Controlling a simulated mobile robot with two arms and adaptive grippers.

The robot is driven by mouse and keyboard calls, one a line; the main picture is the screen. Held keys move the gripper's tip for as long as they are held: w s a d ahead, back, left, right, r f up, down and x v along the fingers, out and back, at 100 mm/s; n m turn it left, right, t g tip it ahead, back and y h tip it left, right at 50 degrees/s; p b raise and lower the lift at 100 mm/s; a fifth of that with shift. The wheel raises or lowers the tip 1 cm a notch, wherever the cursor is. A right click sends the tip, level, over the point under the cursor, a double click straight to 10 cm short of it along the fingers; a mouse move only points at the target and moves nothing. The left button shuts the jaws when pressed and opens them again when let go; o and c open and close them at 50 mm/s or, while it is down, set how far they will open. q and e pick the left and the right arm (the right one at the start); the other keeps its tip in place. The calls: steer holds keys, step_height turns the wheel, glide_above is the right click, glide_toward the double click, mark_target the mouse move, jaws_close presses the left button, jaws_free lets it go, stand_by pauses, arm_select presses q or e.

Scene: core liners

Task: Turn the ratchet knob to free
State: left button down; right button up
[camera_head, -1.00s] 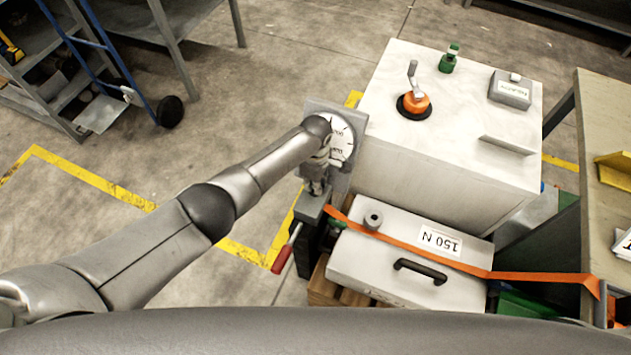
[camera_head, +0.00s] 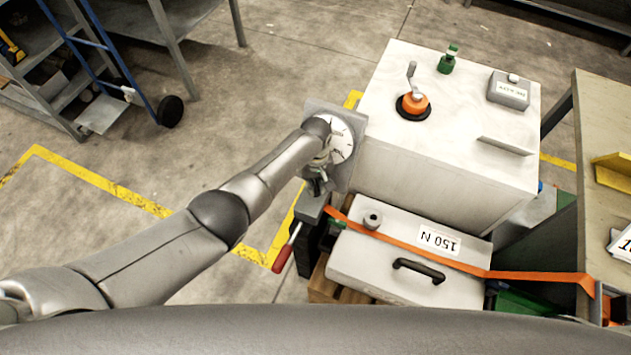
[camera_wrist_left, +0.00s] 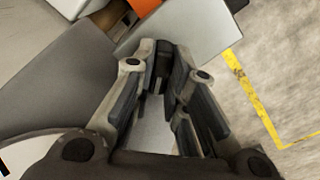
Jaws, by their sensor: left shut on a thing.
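My left gripper (camera_head: 318,184) reaches down over the grey block (camera_head: 311,207) beside the white machine box. It is shut on a small dark part, which I take to be the ratchet knob. In the left wrist view the left gripper (camera_wrist_left: 163,88) shows its two padded fingers on either side of this dark knob (camera_wrist_left: 162,62), near the fingertips. The fingers hide most of the knob, so its setting cannot be read. A white round dial (camera_head: 342,138) on a grey plate stands just behind the wrist, partly covered by it. My right gripper is not in view.
A red-handled lever (camera_head: 284,256) hangs below the block. An orange strap (camera_head: 455,263) crosses the white case (camera_head: 350,261) marked 150 N. The white machine box (camera_head: 440,175) stands close to the right of the gripper.

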mark_target(316, 185)
arm_select(q)
steer(key=m, duration=0.3)
steer(key=shift+m, duration=2.1)
steer(key=c, duration=1.4)
jaws_free()
steer(key=shift+c, duration=0.2)
step_height(316, 185, up, 12)
